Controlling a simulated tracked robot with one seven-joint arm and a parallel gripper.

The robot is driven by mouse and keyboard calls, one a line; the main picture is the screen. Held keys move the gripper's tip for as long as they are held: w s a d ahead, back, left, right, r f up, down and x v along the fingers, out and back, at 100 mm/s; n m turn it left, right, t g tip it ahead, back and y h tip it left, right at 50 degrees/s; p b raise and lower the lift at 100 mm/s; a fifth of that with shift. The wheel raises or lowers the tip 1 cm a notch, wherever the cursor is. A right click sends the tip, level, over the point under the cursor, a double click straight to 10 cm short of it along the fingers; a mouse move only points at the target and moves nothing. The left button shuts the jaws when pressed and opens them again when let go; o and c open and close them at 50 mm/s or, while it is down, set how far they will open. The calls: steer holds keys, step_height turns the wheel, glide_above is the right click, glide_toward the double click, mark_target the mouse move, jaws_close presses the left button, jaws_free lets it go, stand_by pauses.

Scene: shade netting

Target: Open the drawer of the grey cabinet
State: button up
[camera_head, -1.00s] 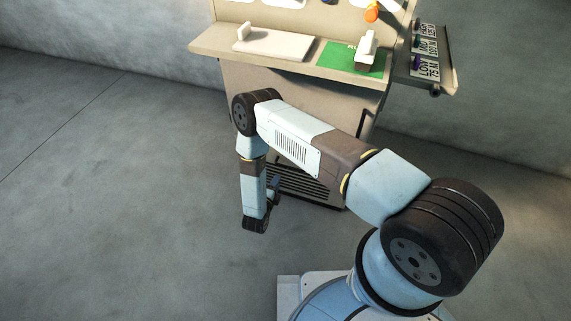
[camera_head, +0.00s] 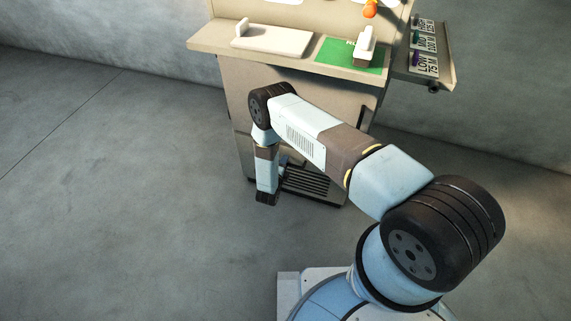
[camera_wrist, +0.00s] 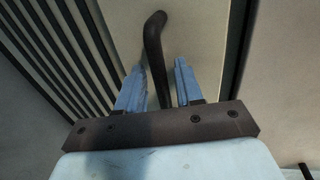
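The cabinet (camera_head: 228,90) stands beyond my arm in the head view, with a beige-grey front and dark vent slats low down. In the wrist view a dark bar handle (camera_wrist: 153,45) stands out from a pale front panel (camera_wrist: 195,25), which I take for the drawer front. My gripper (camera_wrist: 160,68) is open, with one blue finger on each side of the handle and gaps showing between fingers and bar. In the head view my forearm and wrist hide the handle and the fingertips. The panel appears flush with the cabinet front.
The worktop (camera_head: 205,37) juts out above my arm, with a white board (camera_head: 272,42) and a green mat (camera_head: 335,56) on it. A labelled side shelf (camera_head: 440,78) sticks out at right. The floor at left is clear.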

jaws_close()
stand_by(0.3)
steer(key=shift+s, duration=0.1)
steer(key=shift+d+f, duration=0.1)
steer(key=shift+d, duration=0.15)
steer(key=shift+s, duration=0.1)
